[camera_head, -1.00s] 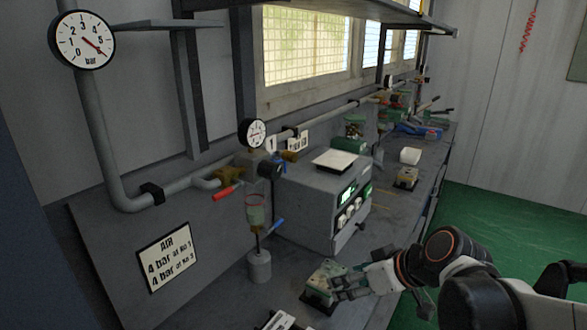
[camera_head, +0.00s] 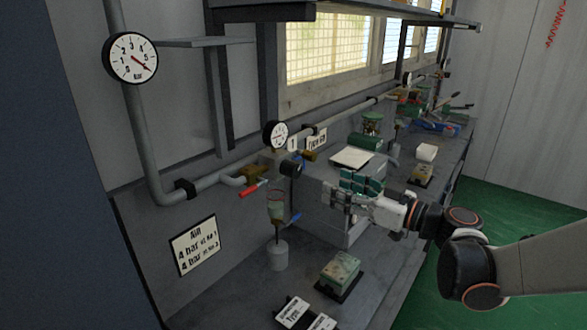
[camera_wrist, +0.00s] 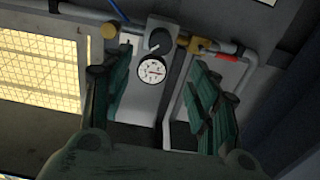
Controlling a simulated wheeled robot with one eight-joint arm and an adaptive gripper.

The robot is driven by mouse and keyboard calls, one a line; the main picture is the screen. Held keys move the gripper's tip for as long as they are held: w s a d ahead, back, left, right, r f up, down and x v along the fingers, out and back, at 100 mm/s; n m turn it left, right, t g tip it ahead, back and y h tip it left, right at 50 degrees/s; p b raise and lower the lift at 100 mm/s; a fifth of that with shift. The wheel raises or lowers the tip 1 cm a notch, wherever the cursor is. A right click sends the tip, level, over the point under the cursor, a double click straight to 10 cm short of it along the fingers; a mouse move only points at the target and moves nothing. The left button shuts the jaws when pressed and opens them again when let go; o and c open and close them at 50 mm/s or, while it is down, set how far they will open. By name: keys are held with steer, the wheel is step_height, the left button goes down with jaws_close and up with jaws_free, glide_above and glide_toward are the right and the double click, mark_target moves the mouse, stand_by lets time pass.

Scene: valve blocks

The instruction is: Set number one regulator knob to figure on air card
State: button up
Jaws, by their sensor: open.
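The black regulator knob (camera_head: 291,168) sits below a small round gauge (camera_head: 275,135) on the wall pipe, beside a plate marked 1 (camera_head: 292,143). The air card (camera_head: 195,246) leans at lower left; its lines read 4 bar, the smaller text being hard to read. My gripper (camera_head: 345,192) is to the right of the knob, apart from it, and open with nothing in it. In the wrist view, my gripper's green fingers (camera_wrist: 158,75) stand wide apart, with the knob (camera_wrist: 159,40) and the small gauge (camera_wrist: 151,70) showing between them. The small gauge's reading is too small to tell.
A large bar gauge (camera_head: 131,58) hangs at upper left. A red-handled valve (camera_head: 254,188) is left of the knob. A glass cup on a stand (camera_head: 277,251) is below it. A grey instrument box (camera_head: 340,222) stands behind my gripper. A green block (camera_head: 341,273) lies on the bench.

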mark_target(298, 172)
steer(key=b+x, duration=0.1)
steer(key=x, duration=1.2)
steer(key=shift+w+a+b, duration=0.1)
steer(key=shift+a+b, duration=0.05)
steer(key=shift+b, duration=0.2)
steer(key=c, duration=1.1)
